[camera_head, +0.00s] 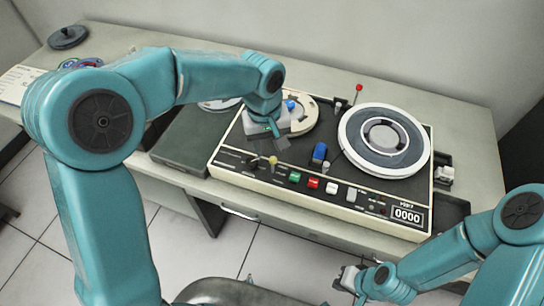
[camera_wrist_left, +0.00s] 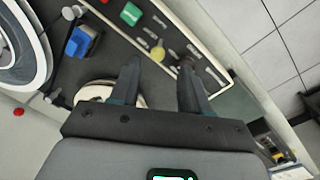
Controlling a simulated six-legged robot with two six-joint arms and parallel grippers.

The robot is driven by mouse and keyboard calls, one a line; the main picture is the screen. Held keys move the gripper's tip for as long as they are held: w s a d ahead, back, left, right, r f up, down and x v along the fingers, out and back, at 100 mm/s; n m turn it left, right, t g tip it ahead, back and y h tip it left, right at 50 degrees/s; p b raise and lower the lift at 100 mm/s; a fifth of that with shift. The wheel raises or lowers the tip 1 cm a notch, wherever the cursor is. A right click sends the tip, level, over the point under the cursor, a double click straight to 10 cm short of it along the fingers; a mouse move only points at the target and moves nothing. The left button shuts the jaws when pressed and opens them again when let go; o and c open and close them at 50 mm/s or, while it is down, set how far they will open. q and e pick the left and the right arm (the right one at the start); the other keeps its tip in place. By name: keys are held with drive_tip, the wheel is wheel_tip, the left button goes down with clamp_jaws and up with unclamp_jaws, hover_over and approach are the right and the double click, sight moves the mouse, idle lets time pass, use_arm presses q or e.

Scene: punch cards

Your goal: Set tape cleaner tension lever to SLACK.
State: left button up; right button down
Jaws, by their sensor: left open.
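The tape cleaner (camera_head: 335,207) is a cream and black deck on the desk. I cannot read which control is the tension lever. A yellow-knobbed lever (camera_head: 273,160) stands at its front left and also shows just beyond the fingertips in the left wrist view (camera_wrist_left: 158,53). A red-balled lever (camera_head: 359,88) stands at the back. My left gripper (camera_head: 269,143) is open and empty above the deck's left part; its fingers (camera_wrist_left: 160,70) point toward the front-left controls. A dark knob (camera_wrist_left: 187,61) shows at one fingertip; contact is unclear. My right gripper (camera_head: 350,279) is low at the front right, its jaws unclear.
A large reel (camera_head: 384,140) sits on the deck's right. A blue block (camera_head: 319,153), a green button (camera_head: 295,177) and a red button (camera_head: 313,183) are near the front. A counter (camera_head: 407,216) reads 0000. A dark case (camera_head: 197,144) lies left of the deck.

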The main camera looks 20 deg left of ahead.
sight(273, 159)
use_arm(q)
drive_tip(key=f, duration=0.6)
drive_tip(key=shift+w+d+f, duration=0.15)
drive_tip(key=shift+d+f, duration=0.1)
drive_tip(key=shift+f, duration=0.15)
drive_tip(key=shift+w+d+f, duration=0.1)
drive_tip(key=shift+w+f, duration=0.05)
drive_tip(key=shift+f, duration=0.1)
drive_tip(key=c, duration=0.6)
clamp_jaws()
drive_tip(key=t+b, duration=0.1)
drive_tip(key=b, duration=0.3)
drive_tip(key=s+t+b, duration=0.1)
drive_tip(key=b, duration=0.4)
drive_tip(key=s+t+b, duration=0.1)
drive_tip(key=b, duration=0.3)
drive_tip(key=shift+f+t+b, duration=0.35)
drive_tip(key=shift+f+t, duration=0.05)
drive_tip(key=shift+r+t+b, duration=0.2)
drive_tip(key=shift+t+b, duration=0.2)
drive_tip(key=shift+b, duration=0.15)
drive_tip(key=shift+s+r, duration=0.1)
